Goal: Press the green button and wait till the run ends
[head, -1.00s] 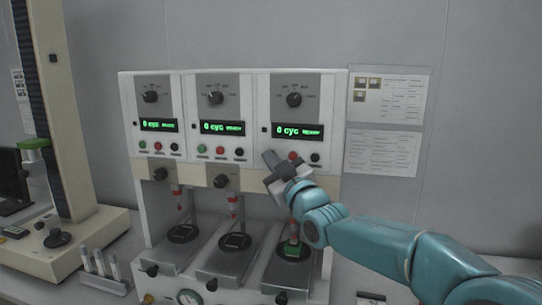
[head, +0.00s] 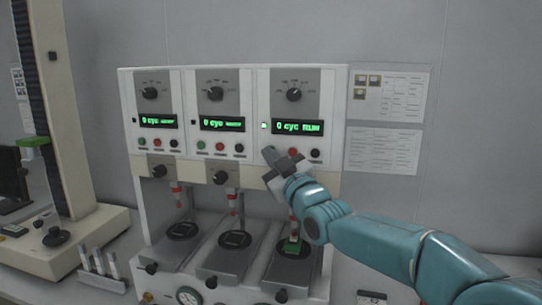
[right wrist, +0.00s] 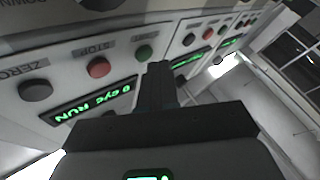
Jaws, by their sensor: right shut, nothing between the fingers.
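The tester is a white panel (head: 332,110) with three stations side by side. The right station's display (head: 298,127) reads "0 cyc RUN", and the small lamp (head: 264,126) left of it is lit. My right gripper (head: 269,153) is shut and empty, its tip at the left end of that station's button row. The green button (right wrist: 144,53) shows in the right wrist view just beside the fingertips; whether they touch it I cannot tell. The red STOP button (right wrist: 98,68) and black ZERO button (right wrist: 35,90) are beside it. My left gripper is out of view.
A green sample (head: 291,247) sits on the right station's plate under its plunger. The other two displays (head: 158,121) (head: 222,124) also show 0 cyc. A tall beige column machine (head: 60,120) stands at left. Papers (head: 388,95) hang on the wall.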

